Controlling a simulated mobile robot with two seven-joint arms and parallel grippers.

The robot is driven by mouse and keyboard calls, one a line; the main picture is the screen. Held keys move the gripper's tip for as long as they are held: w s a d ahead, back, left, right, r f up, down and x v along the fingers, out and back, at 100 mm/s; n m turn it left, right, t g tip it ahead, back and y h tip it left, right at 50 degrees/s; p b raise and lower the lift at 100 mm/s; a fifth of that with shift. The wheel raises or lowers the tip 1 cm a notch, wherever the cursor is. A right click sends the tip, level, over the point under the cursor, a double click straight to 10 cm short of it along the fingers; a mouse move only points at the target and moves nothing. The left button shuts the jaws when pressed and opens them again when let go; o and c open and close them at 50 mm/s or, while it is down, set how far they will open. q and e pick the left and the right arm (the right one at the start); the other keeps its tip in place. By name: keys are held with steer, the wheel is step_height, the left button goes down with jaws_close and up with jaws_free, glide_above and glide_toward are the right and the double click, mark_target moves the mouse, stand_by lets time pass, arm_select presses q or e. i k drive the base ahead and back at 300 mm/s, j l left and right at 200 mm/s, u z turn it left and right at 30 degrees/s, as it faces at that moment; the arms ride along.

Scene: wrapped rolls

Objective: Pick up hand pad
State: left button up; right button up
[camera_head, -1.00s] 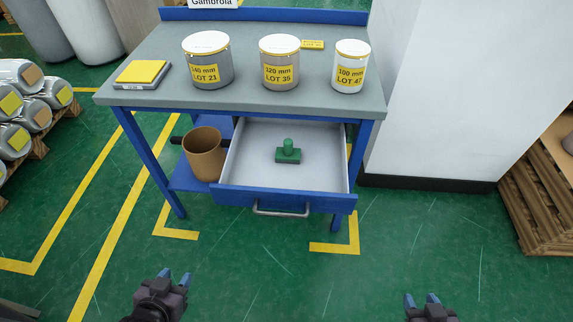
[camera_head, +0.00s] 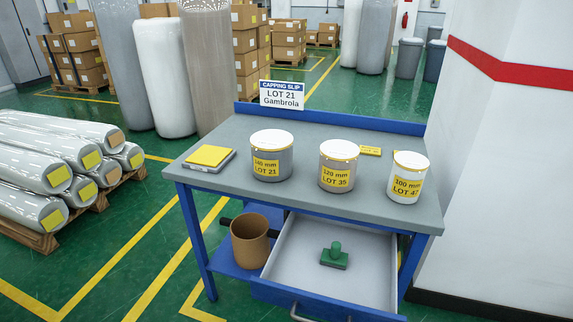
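A green block with an upright knob handle (camera_head: 335,256) lies in the open drawer (camera_head: 290,278) of the blue table; it looks like the hand pad. A flat yellow-topped pad on a grey base (camera_head: 209,156) lies at the left of the grey tabletop (camera_head: 330,210). Neither of my grippers shows in the head view now.
Lidded pots labelled LOT 21 (camera_head: 272,158), LOT 35 (camera_head: 338,168) and LOT 47 (camera_head: 407,180) stand on the tabletop. A sign (camera_head: 282,95) stands behind them. A brown bin (camera_head: 250,243) sits left of the drawer. Wrapped rolls (camera_head: 50,160) lie at left; a white wall is at right.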

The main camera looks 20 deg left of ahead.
mark_target(333, 258)
steer(key=i+l+u, duration=0.5)
steer(key=l+u, duration=0.2)
steer(key=l, duration=0.15)
steer(key=i+l+u, duration=0.25)
steer(key=l, duration=0.15)
